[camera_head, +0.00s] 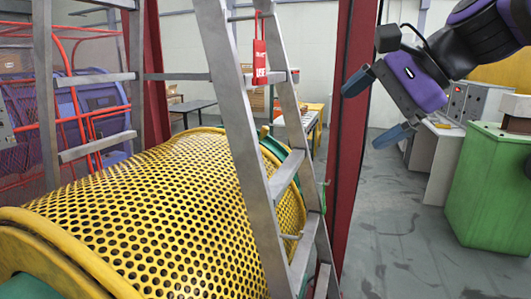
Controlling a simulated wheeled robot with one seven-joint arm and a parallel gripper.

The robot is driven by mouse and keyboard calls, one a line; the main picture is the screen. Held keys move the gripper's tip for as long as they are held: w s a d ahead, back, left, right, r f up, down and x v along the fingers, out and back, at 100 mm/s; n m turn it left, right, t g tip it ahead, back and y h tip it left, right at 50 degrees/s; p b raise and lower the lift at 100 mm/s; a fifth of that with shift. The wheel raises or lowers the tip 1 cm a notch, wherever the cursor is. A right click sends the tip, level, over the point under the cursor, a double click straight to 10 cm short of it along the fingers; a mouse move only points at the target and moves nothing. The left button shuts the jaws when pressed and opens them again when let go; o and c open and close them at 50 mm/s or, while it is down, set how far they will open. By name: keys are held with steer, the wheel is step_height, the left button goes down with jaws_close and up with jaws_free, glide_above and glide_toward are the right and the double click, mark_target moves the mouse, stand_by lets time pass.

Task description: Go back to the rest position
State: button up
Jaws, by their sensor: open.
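My gripper (376,109) is at the upper right, on the end of my purple and black arm. Its two blue-grey fingers are spread wide apart with nothing between them. It hangs in the air, in front of the red post and the grey floor in the picture, and touches nothing that I can see.
A yellow perforated drum (150,215) fills the lower left. A grey metal ladder (243,110) leans over it, with a red tag (260,62) hanging there. A red post (352,130) stands left of my gripper. A green bin (490,190) stands right. Grey floor (400,240) between is clear.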

steer(key=s+d+f+n+h, duration=0.7)
steer(key=s+d+f+n, duration=0.4)
steer(key=s+d, duration=0.2)
steer(key=shift+d+h, duration=0.4)
steer(key=shift+d, duration=0.2)
stand_by(1.0)
